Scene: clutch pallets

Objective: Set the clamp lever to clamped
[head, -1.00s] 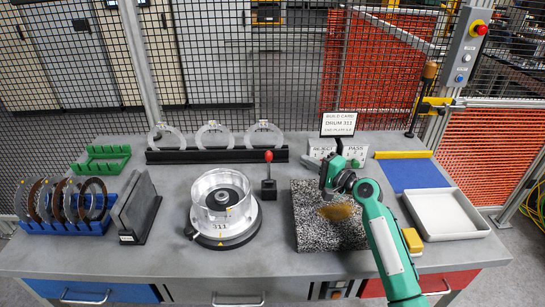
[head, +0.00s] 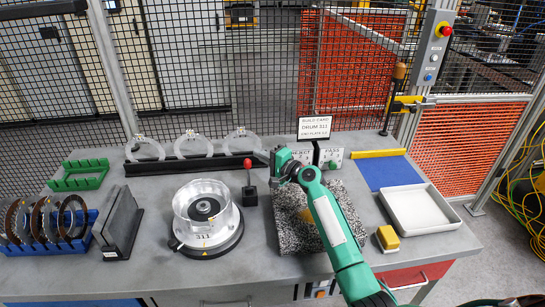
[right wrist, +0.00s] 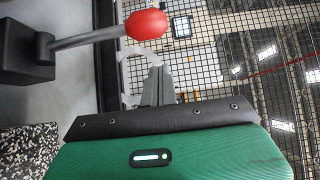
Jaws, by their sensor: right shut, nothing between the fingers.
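The clamp lever (head: 248,178) stands about upright on its black base beside the drum, with a red knob on top. In the right wrist view the red knob (right wrist: 147,24) and its metal rod (right wrist: 88,38) show at upper left. The silver drum (head: 203,210), marked 311, sits on a round black fixture (head: 210,246). My right gripper (head: 262,155) is just right of and behind the red knob, apart from it as far as I can tell. Its fingers (right wrist: 157,87) are together and empty in the right wrist view. My left gripper is out of view.
A black rack (head: 195,163) with clear rings stands behind the lever. A speckled mat (head: 285,232) lies to the right under my arm. Further right are a yellow block (head: 388,237) and a white tray (head: 418,228). Black plates (head: 119,222) stand left of the drum.

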